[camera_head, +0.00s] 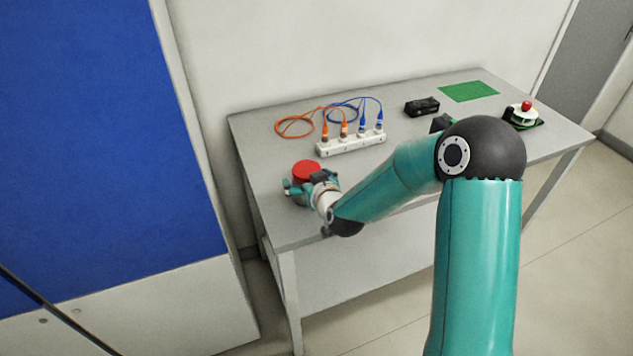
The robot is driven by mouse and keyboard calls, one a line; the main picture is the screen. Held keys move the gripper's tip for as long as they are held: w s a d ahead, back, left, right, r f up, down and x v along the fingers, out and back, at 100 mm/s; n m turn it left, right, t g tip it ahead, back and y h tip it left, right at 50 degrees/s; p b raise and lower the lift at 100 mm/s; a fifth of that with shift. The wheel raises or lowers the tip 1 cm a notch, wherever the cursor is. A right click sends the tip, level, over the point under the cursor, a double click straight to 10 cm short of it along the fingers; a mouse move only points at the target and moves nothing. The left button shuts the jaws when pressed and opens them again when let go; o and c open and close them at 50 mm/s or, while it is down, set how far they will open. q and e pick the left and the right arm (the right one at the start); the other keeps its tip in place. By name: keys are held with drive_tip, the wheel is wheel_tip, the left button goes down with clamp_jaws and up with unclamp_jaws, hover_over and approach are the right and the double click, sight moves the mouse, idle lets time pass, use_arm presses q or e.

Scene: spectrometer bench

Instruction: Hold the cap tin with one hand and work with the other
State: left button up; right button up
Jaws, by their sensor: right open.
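The cap tin (307,168), a short round tin with a red top, stands upright on the left part of the grey table. My right gripper (304,187) is at the tin's near side, with its teal fingers low beside it. The fingers are open, and whether they touch the tin cannot be told. The gripper hides much of the tin's lower side. My left gripper is not in view.
A white block (351,143) holds several orange and blue cable connectors, with an orange cable coil (294,127) behind. A black device (422,107), a green mat (469,91) and a red-knobbed item (525,107) sit farther right. A blue panel (100,130) stands left of the table (272,222).

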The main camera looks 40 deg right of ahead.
drive_tip(key=shift+s+r, duration=0.1)
drive_tip(key=shift+s, duration=0.15)
drive_tip(key=b+v, duration=0.2)
drive_tip(key=v, duration=0.9)
drive_tip(key=shift+s+a, duration=0.15)
drive_tip(key=shift+s, duration=0.15)
drive_tip(key=shift+w, duration=0.1)
